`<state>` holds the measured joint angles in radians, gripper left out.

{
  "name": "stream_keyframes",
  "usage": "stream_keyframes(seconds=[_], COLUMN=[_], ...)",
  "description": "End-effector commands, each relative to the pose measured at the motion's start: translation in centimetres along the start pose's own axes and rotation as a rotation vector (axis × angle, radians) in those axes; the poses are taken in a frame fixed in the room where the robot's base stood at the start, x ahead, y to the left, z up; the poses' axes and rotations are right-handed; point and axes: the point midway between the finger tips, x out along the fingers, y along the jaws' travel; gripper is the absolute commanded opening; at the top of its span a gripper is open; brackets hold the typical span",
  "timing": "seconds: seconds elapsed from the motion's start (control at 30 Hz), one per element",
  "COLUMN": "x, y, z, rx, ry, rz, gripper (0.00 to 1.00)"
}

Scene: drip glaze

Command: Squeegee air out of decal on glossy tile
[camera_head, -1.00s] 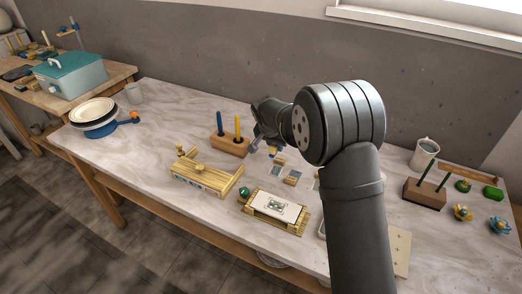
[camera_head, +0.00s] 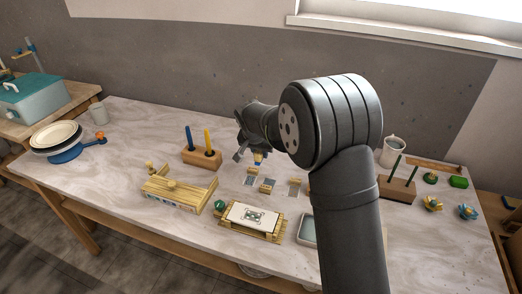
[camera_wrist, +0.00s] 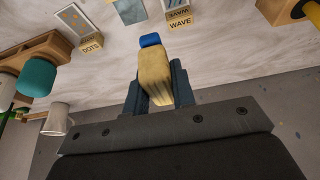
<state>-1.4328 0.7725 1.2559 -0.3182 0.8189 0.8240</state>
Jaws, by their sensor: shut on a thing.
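The white tile (camera_head: 250,216) with a dark patterned decal (camera_head: 254,215) on it lies in a wooden frame (camera_head: 236,233) at the front middle of the table. My gripper (camera_wrist: 154,88) is shut on a tool with a pale wooden handle (camera_wrist: 153,75) and a blue end (camera_wrist: 150,40). The gripper is behind the tile, in the back middle of the table. My arm covers part of the table to the right.
A wooden block with blue and yellow tools (camera_head: 202,158) stands left of my gripper. A wooden stand (camera_head: 178,194) is left of the tile. Small labelled blocks, one reading WAVE (camera_wrist: 180,17), another DOTS (camera_wrist: 91,46), stand near sample squares. A mug (camera_head: 392,151) is at the back right.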

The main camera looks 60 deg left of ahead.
Motion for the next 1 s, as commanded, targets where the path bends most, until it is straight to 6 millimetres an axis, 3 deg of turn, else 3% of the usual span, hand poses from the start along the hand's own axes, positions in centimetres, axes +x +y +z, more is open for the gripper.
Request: stream_keyframes(seconds=[0.23,0.5,0.73,1.0], x=[-3.5,-6.4,-6.7,-4.0], y=[-0.6,0.4,0.9,0.9], z=[7.2,14.6,16.8,17.9], rx=[-0.005,-0.004,-0.002,-0.003], ry=[-0.001,0.0,-0.001,-0.002], rz=[0.0,-0.001,-0.001,0.0], gripper=[0.05,0.05,0.05,0.05])
